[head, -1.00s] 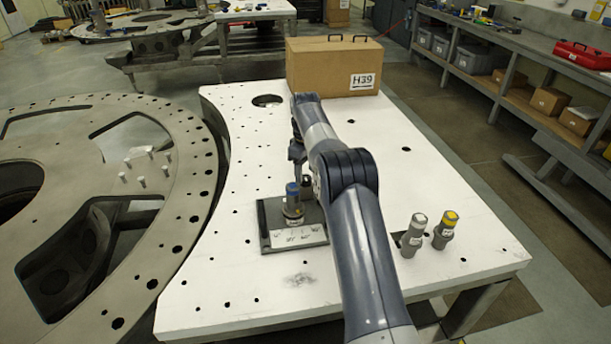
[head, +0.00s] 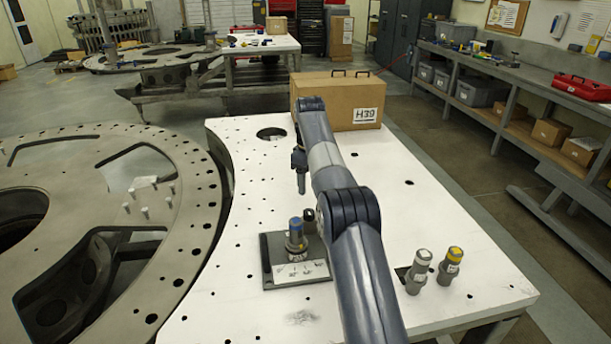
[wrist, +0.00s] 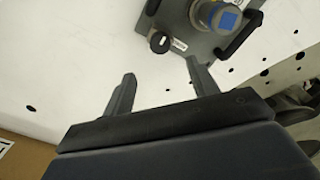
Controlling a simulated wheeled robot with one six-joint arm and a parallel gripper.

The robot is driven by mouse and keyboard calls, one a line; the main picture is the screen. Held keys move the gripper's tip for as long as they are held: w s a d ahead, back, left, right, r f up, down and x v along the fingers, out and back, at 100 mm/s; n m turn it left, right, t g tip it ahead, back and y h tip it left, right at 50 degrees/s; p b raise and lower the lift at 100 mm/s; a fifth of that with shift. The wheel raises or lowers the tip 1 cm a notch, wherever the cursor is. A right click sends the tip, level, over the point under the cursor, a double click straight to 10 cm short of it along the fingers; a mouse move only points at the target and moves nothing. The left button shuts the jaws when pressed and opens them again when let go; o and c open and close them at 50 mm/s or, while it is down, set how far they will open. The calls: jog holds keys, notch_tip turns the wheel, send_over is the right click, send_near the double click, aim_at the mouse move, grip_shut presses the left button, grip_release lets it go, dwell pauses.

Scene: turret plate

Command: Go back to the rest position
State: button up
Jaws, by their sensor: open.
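My gripper (head: 300,184) hangs above the white plate, a little behind the grey block. In the wrist view my gripper (wrist: 158,82) is open, with two fingers apart and nothing between them. The grey block (head: 270,262) stands on the white table, with a blue-topped cylinder (head: 296,237) upright on it and a dark-capped piece (head: 309,220) beside that. The wrist view also shows the blue-topped cylinder (wrist: 226,18) and the dark-capped piece (wrist: 160,42), both apart from the fingers. My arm hides part of the table's middle.
A cardboard box marked H39 (head: 340,100) stands at the table's back. A grey-topped cylinder (head: 419,271) and a yellow-topped cylinder (head: 450,266) stand at the front right. The large metal ring (head: 205,205) lies left of the white table (head: 430,190).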

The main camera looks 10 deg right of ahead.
aim_at(309, 211)
notch_tip(309, 211, down, 11)
jog(key=shift+r, duration=0.1)
dwell(0.5)
